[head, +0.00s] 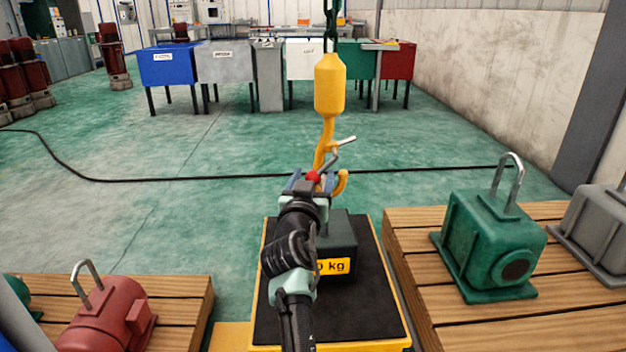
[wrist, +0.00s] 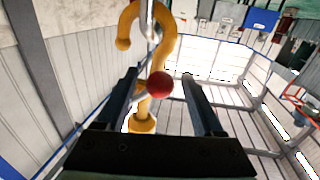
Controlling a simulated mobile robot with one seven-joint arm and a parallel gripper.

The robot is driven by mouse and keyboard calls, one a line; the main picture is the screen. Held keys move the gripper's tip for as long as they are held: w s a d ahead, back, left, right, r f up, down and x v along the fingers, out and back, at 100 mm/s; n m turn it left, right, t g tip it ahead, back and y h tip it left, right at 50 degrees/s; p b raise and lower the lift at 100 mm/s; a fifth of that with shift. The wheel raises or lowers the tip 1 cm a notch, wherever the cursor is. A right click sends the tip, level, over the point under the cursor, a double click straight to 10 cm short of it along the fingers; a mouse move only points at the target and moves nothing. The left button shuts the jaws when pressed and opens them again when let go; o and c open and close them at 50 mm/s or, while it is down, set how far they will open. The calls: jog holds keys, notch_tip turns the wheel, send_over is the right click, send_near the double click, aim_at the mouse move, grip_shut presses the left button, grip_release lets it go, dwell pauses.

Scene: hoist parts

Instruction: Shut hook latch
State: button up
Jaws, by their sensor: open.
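The yellow hook (head: 325,140) hangs below a yellow block (head: 329,85) on a chain. In the wrist view the hook (wrist: 168,45) appears upside down. A silver latch bar (head: 344,146) slants up to the right from the hook, its end apart from the hook tip (head: 341,183). A red ball (head: 313,177) is at the hook's near side; it also shows in the wrist view (wrist: 159,85). My gripper (head: 311,181) is open, with the ball between its fingers in the wrist view. I cannot tell whether either finger touches it. My gripper partly hides the lower hook.
A dark weight (head: 340,240) marked in kg stands below the hook on a black-topped platform (head: 372,310). Wooden pallets carry a green housing (head: 492,245) at right and a red motor (head: 108,318) at left. A black cable (head: 200,178) crosses the open floor behind.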

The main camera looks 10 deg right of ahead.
grip_shut()
dwell(1.4)
